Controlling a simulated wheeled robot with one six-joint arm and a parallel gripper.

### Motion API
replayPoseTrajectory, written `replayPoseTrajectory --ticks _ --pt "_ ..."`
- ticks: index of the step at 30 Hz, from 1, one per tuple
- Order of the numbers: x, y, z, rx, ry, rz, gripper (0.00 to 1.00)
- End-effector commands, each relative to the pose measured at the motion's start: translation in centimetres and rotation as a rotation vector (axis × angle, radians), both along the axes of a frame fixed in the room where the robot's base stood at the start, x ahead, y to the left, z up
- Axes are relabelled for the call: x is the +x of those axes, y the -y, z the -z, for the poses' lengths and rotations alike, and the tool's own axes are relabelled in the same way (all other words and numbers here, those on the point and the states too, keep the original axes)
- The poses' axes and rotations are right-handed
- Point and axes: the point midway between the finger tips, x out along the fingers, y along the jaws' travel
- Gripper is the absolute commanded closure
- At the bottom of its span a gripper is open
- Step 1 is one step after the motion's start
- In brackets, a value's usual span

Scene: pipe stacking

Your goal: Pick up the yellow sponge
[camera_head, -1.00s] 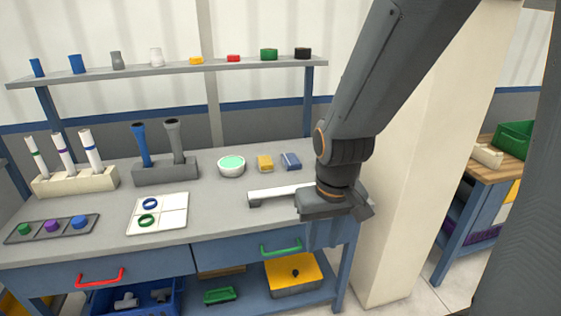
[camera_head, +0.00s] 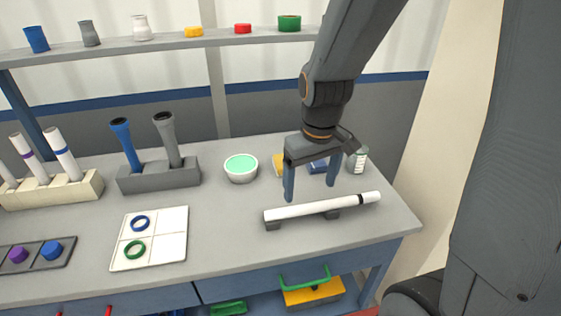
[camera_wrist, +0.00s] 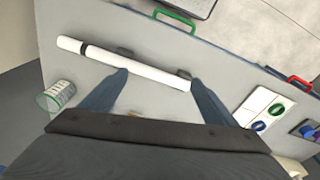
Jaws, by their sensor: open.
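The yellow sponge (camera_head: 279,164) lies on the grey workbench, to the right of the white bowl with green contents. It is partly hidden behind my gripper (camera_head: 310,193) in the head view. A blue sponge-like block (camera_head: 319,167) lies just right of it, also partly covered. My gripper is open and empty, its two fingers pointing down over the bench, in front of the sponge.
The white pipe (camera_head: 320,207) with a black band rests on low supports in front of my gripper. The bowl (camera_head: 241,168) stands left. A jar (camera_head: 357,160) stands right. A white tray (camera_head: 150,237) with rings and a grey pipe holder (camera_head: 158,176) are further left.

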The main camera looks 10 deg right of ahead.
Motion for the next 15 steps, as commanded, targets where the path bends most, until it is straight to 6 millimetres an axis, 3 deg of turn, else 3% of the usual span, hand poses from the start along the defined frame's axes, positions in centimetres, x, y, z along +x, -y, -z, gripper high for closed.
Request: replayPoseTrajectory --ticks 3,9,15 --pt "6.7 0.1 1.0 -0.023 -0.019 -0.227 0.04" --pt "17.2 0.1 3.3 -0.054 -0.056 -0.674 0.04" --pt "25.2 -0.1 6.1 -0.069 -0.080 -1.068 0.04"
